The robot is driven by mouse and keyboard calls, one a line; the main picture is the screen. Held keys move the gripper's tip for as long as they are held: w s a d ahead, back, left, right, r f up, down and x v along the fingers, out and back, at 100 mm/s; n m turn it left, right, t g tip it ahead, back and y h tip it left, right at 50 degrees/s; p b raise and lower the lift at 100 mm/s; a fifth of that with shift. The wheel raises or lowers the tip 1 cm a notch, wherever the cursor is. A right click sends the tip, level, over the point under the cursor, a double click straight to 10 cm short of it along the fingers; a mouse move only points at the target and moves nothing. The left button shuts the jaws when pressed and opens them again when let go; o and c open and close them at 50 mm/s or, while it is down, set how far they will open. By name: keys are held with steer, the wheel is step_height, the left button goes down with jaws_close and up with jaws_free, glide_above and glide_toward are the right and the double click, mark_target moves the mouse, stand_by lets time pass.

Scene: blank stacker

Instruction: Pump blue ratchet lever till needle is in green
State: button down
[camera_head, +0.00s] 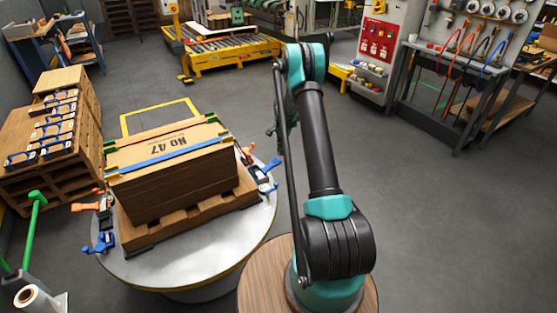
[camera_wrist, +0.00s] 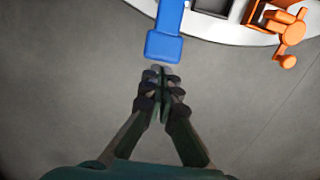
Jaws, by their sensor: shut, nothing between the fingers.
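In the wrist view a blue lever (camera_wrist: 165,42) reaches down from the top edge, its wide end just ahead of my gripper (camera_wrist: 160,72). My gripper's fingers are together with nothing between them; the tips are very close to the lever's end, and I cannot tell whether they touch. In the head view, a blue ratchet (camera_head: 268,182) is at the right edge of the round turntable (camera_head: 190,262), and another blue one (camera_head: 102,242) at its left edge. A blue strap (camera_head: 170,155) crosses the board stack (camera_head: 180,180). I cannot make out a needle or green zone.
An orange lever (camera_wrist: 290,32) is right of the blue one. Another orange ratchet (camera_head: 86,207) is at the turntable's left. Loaded pallets (camera_head: 50,180) stand at left. Floor right of my arm is clear.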

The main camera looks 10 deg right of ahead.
step_height(320, 180, up, 7)
steer(key=shift+d+f, duration=0.15)
steer(key=shift+d, duration=0.1)
steer(key=c, duration=2.3)
jaws_free()
steer(key=shift+w, duration=0.1)
steer(key=o, duration=0.8)
steer(key=s+a, duration=0.1)
steer(key=a, duration=0.1)
steer(key=s+a, duration=0.4)
steer(key=shift+a+f, duration=0.1)
steer(key=shift+a, duration=0.3)
steer(key=shift+c, duration=0.2)
steer(key=o, duration=0.7)
steer(key=s+a, duration=0.4)
steer(key=s, duration=0.1)
steer(key=shift+s+a+f, duration=0.1)
steer(key=shift+s+a, duration=0.25)
steer(key=shift+a, duration=0.05)
steer(key=shift+o, duration=1.2)
steer(key=shift+s+f, duration=0.1)
steer(key=shift+f, duration=0.2)
steer(key=o, duration=0.6)
step_height(320, 180, down, 9)
steer(key=shift+f, duration=0.15)
step_height(320, 180, up, 10)
